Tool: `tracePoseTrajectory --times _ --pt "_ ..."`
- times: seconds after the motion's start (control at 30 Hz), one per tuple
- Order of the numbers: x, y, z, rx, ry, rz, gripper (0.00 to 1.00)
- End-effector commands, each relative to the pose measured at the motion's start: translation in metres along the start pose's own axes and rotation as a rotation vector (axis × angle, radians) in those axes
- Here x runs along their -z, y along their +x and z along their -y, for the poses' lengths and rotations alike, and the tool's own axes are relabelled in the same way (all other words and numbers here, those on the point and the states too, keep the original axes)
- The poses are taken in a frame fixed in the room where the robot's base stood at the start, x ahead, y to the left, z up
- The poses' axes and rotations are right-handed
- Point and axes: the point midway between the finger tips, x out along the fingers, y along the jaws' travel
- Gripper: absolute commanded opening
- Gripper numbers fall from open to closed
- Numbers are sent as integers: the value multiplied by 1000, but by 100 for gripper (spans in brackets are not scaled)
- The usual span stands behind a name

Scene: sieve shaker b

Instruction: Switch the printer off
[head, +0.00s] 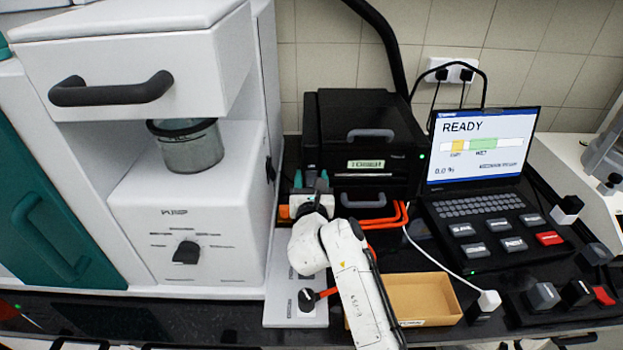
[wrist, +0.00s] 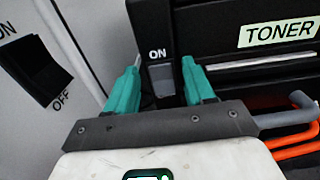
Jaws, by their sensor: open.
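The black printer (head: 365,125) stands against the tiled wall in the head view, with a TONER label on its front. In the wrist view its front (wrist: 220,35) fills the upper right. A small grey switch (wrist: 162,82) is set in that front under the word ON. My gripper (wrist: 162,62) is open, its two teal fingers on either side of the switch and pointing at the printer. Whether they touch the front I cannot tell. In the head view my gripper (head: 311,182) is at the printer's lower left, partly hidden by my arm.
A white machine (head: 190,220) with a dial stands close on the left. A black ON/OFF rocker (wrist: 35,72) is on a pale panel left of my gripper. A laptop-like console (head: 480,150) reads READY. A cardboard tray (head: 425,297) lies in front.

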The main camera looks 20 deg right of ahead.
Motion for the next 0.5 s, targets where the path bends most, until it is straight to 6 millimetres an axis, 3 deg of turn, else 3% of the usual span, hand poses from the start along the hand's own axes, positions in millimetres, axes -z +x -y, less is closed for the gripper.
tracePoseTrajectory --times 0.3,0.5 --pt "0 2 0 0 0 0 52" --pt "0 2 0 0 0 0 33"
